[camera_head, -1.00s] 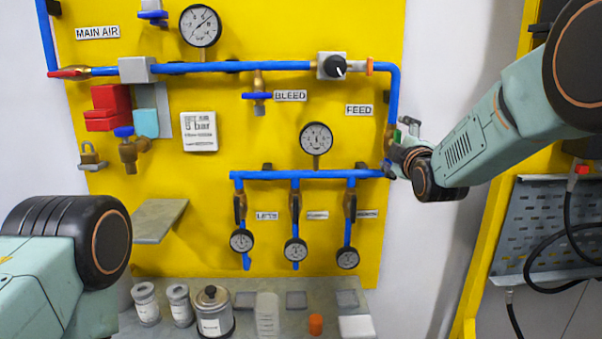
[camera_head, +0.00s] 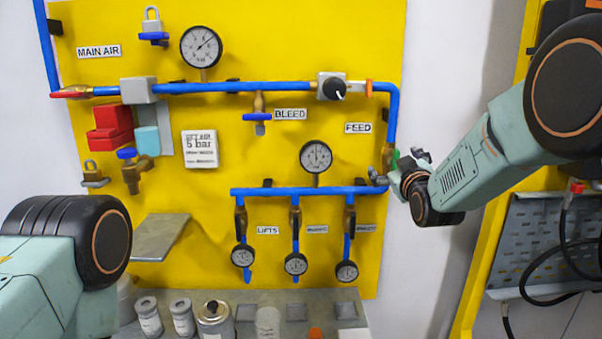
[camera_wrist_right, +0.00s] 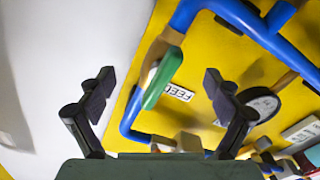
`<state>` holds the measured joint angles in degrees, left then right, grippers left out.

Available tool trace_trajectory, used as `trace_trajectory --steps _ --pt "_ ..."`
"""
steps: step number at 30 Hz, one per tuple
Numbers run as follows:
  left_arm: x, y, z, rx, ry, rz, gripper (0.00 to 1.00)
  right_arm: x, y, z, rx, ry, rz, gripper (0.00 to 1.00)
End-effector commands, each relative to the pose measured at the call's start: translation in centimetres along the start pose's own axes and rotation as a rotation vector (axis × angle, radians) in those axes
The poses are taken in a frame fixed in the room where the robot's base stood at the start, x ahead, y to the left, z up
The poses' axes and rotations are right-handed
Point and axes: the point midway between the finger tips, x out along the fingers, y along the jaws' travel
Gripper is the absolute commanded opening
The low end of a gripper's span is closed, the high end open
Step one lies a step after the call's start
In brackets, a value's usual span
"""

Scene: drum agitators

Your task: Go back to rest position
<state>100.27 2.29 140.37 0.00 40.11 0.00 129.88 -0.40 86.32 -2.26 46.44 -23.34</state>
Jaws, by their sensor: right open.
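My right gripper (camera_head: 395,167) is at the right edge of the yellow panel (camera_head: 120,220), beside the vertical blue pipe below the FEED label. In the right wrist view its two dark fingers (camera_wrist_right: 157,92) are spread apart with nothing between them touching both. A green-handled valve (camera_wrist_right: 162,78) on the blue pipe shows beyond the gap, along with the FEED label (camera_wrist_right: 178,91). My left arm (camera_head: 60,260) comes in at the lower left. Its gripper is outside the view.
Blue pipes (camera_head: 230,87) with gauges (camera_head: 201,46) cover the panel. A grey shelf (camera_head: 160,237) juts out at left. A lower ledge holds several jars (camera_head: 183,318). A grey perforated board (camera_head: 545,235) with black cables hangs at right. White wall (camera_head: 425,270) lies clear below my right arm.

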Motion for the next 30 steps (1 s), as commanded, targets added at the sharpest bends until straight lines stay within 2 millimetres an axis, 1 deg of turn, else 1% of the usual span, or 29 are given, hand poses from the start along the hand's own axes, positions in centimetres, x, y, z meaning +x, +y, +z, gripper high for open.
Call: trace_trajectory --steps 1,3,12,26,30 --pt "-0.6 0.0 0.0 0.000 0.000 0.000 0.40 0.0 0.1 -0.2 0.036 -0.001 0.000 0.91" --pt "-0.9 0.0 0.0 0.000 0.000 0.000 0.40 0.0 0.1 -0.2 0.091 -0.001 0.000 0.91" --pt "-1.9 0.0 0.0 0.000 0.000 0.000 0.40 0.0 0.2 -0.1 0.256 0.000 0.000 0.91" --pt "-2.0 0.0 0.0 0.000 0.000 0.000 0.40 0.0 0.1 0.1 0.283 0.000 0.000 0.91" --pt "-2.0 0.0 0.2 -0.003 -0.004 0.000 0.40 -0.1 0.0 0.6 0.285 -0.009 -0.001 0.91"
